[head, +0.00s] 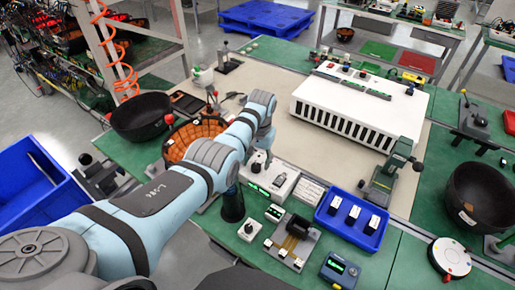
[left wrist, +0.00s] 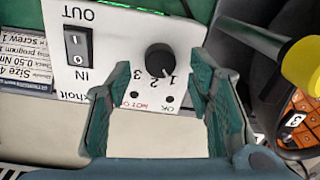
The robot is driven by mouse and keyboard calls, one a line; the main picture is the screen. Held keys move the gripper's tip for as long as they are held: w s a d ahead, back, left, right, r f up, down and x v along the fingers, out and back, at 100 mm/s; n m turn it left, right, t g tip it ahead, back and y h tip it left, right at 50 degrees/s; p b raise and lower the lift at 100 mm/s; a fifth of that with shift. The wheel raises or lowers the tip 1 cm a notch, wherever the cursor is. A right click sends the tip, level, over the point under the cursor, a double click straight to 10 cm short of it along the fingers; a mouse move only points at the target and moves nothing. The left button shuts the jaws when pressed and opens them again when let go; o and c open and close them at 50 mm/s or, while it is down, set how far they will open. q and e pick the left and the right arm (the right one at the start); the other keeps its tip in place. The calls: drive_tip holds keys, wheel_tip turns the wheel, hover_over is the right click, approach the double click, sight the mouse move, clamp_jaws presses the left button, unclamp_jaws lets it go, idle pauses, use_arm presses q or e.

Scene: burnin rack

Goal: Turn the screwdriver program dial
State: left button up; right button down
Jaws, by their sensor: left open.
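The program dial (left wrist: 160,60) is a round black knob on the front of a white screwdriver control box (left wrist: 120,40), with the numbers 1, 2 and 3 printed around it. The box also shows in the head view (head: 272,183), with a small green display. My left gripper (left wrist: 162,66) is open, one finger on each side of the dial, and holds nothing. I cannot tell whether either finger touches it. In the head view my left gripper (head: 262,150) hangs over the far side of the box. My right gripper is not in view.
A black IN/OUT rocker switch (left wrist: 78,45) sits beside the dial. An orange compartment tray (head: 178,145) and a black bowl (head: 140,118) stand to the left. A blue tray (head: 345,232) stands right of the box. A white slotted rack (head: 350,108) stands behind.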

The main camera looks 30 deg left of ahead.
sight(259, 165)
use_arm(q)
wheel_tip(259, 165, up, 10)
drive_tip(key=shift+d, duration=0.3)
drive_tip(key=shift+w, duration=0.1)
